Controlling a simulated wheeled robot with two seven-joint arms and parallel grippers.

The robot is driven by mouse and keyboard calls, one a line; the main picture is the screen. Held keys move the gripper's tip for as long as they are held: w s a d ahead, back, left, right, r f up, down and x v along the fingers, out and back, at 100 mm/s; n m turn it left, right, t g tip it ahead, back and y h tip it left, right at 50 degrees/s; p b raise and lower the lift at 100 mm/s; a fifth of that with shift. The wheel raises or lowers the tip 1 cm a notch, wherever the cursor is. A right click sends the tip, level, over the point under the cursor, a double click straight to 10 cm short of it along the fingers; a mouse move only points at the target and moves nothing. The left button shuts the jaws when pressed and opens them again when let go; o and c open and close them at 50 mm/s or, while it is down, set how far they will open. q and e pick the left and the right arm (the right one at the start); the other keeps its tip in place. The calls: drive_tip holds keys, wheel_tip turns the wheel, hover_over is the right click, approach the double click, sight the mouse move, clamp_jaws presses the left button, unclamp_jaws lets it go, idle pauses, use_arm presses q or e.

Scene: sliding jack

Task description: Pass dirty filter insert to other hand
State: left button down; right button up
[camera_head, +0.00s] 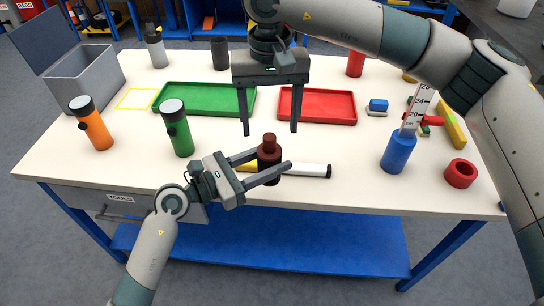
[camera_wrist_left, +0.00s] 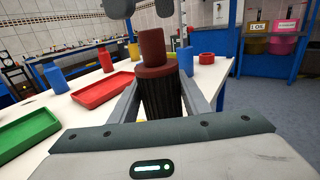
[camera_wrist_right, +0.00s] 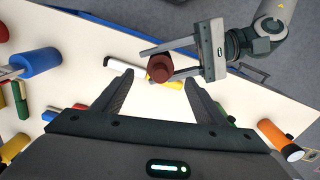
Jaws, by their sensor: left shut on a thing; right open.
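The dirty filter insert (camera_head: 269,151) is a dark red-brown capped piece with a dark ribbed body. My left gripper (camera_head: 270,168) is shut on it and holds it upright near the table's front edge. In the left wrist view the insert (camera_wrist_left: 158,75) stands between the fingers, its ribbed body showing below the cap. My right gripper (camera_head: 269,130) is open and empty, pointing down above and behind the insert. In the right wrist view the insert's round top (camera_wrist_right: 159,68) lies beyond and between the open fingertips, apart from them.
A white and yellow cylinder (camera_head: 310,170) lies behind the insert. A green tray (camera_head: 215,112) and a red tray (camera_head: 345,120) lie farther back. A blue cylinder (camera_head: 397,152) and a red ring (camera_head: 461,173) stand right.

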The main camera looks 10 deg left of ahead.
drive_tip(key=shift+r, duration=1.6)
